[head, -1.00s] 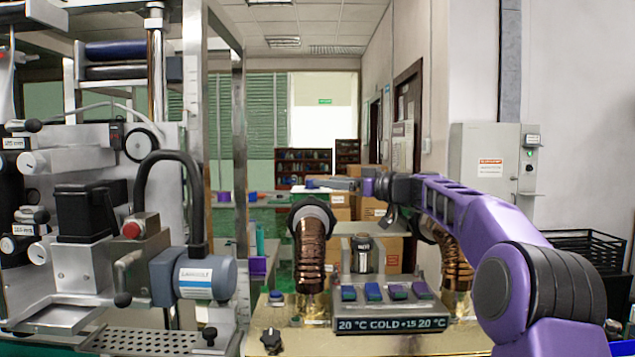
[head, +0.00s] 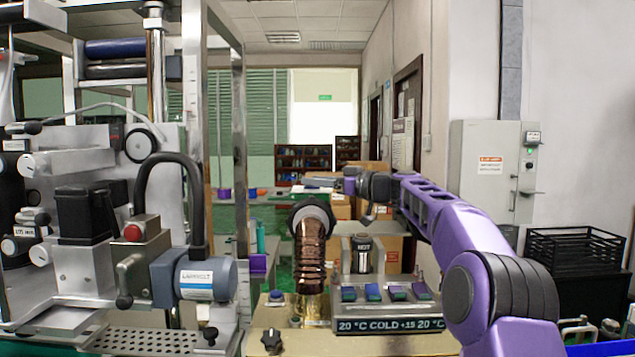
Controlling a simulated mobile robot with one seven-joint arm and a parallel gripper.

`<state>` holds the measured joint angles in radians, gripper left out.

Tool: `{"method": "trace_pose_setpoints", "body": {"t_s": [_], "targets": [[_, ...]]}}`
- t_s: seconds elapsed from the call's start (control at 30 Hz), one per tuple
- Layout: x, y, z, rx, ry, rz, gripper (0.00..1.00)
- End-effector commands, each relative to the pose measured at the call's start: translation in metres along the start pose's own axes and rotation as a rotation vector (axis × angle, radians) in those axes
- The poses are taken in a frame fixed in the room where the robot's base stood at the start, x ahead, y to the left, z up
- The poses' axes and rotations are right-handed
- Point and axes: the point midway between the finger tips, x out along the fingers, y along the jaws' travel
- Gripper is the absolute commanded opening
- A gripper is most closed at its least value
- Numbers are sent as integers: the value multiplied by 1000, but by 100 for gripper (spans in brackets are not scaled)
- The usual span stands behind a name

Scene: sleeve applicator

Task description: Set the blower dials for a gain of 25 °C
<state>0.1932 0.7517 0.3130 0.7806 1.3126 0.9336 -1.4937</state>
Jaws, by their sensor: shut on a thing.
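The blower unit stands at lower centre in the head view. Its sloped panel carries a row of several small blue and purple dials or switches (head: 373,293). Its display strip (head: 385,326) reads 20 °C, COLD, a small +15 and 20 °C. A metal cylinder (head: 362,258) labelled HOT stands behind the panel. A black knob (head: 271,340) sits on the brass-coloured top at the left. My purple arm comes in from the right. My gripper (head: 369,214) is small and dark, above the cylinder in the picture. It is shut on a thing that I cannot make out.
A ribbed copper-coloured hose (head: 311,260) rises left of the panel. The applicator machine, with a blue-grey motor (head: 195,277) and a perforated tray (head: 140,341), fills the left. A black wire basket (head: 575,248) stands at the right.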

Motion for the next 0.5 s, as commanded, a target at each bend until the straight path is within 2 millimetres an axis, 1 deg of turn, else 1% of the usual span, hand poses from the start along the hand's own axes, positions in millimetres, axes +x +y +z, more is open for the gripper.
{"method": "trace_pose_setpoints", "body": {"t_s": [0.03, 0.07, 0.33, 0.5], "targets": [[0, 0, 0, 0, 0, 0, 3], [0, 0, 0, 0, 0, 0, 0], [0, -1, 0, -1, 0, 12, 0], [0, -3, 0, -1, 0, 64, 0]]}}
